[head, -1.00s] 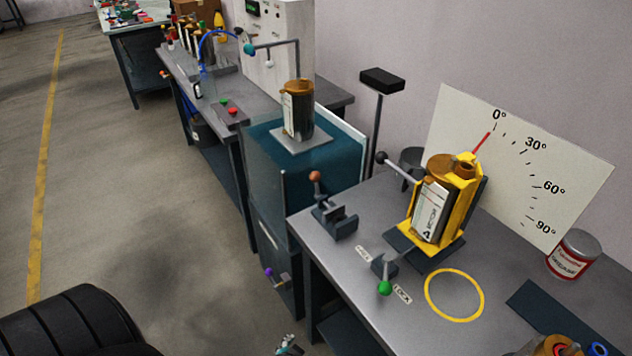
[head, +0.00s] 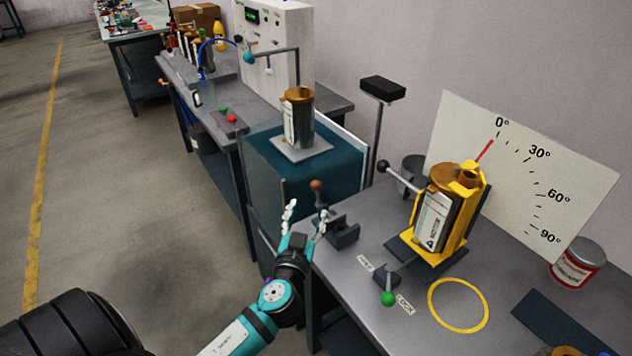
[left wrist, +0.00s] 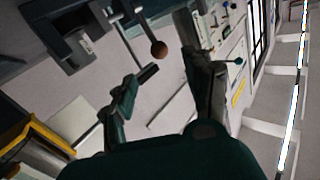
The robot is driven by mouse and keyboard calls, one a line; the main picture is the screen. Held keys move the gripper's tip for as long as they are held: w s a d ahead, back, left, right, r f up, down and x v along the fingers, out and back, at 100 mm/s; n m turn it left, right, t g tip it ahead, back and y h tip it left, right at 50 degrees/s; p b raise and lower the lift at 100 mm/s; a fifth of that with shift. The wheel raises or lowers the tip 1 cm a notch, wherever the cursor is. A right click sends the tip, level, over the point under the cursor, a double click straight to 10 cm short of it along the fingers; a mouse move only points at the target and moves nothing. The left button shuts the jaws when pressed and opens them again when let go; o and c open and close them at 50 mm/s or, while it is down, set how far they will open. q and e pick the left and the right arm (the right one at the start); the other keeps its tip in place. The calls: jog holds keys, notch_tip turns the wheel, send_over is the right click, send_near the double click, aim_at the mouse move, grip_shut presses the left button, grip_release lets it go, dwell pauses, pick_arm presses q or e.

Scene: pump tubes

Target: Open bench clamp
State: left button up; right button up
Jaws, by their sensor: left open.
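The bench clamp (head: 343,233) is a dark grey vise at the left edge of the near bench. Its bar handle ends in a brown-orange ball (head: 316,185). My left gripper (head: 306,212) is open and empty just left of the clamp, its fingers pointing up toward the handle. In the left wrist view the clamp body (left wrist: 82,38) is at upper left, and the ball knob (left wrist: 158,49) appears between the open fingertips (left wrist: 170,60). I cannot tell whether a finger touches the handle. My right gripper is not in view.
A yellow tilting fixture (head: 461,215) holding a canister stands right of the clamp, before an angle board (head: 545,170). A green-knobbed lever (head: 388,298) sits in front. A teal tank (head: 262,170) with a pump stands behind. A red-labelled can (head: 577,265) is at right.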

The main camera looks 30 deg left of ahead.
aim_at(315, 189)
pick_arm(q)
jog(key=p+x, duration=0.1)
jog(key=x, duration=0.9)
jog(key=shift+w+a, duration=0.2)
jog(key=shift+w, duration=0.3)
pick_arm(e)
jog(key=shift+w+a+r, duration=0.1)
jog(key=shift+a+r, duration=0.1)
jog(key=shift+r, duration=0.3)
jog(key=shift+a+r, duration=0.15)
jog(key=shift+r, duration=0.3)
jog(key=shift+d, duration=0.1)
pick_arm(q)
jog(key=shift+c, duration=0.7)
grip_shut()
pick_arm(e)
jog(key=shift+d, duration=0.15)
pick_arm(q)
jog(key=shift+f, duration=0.1)
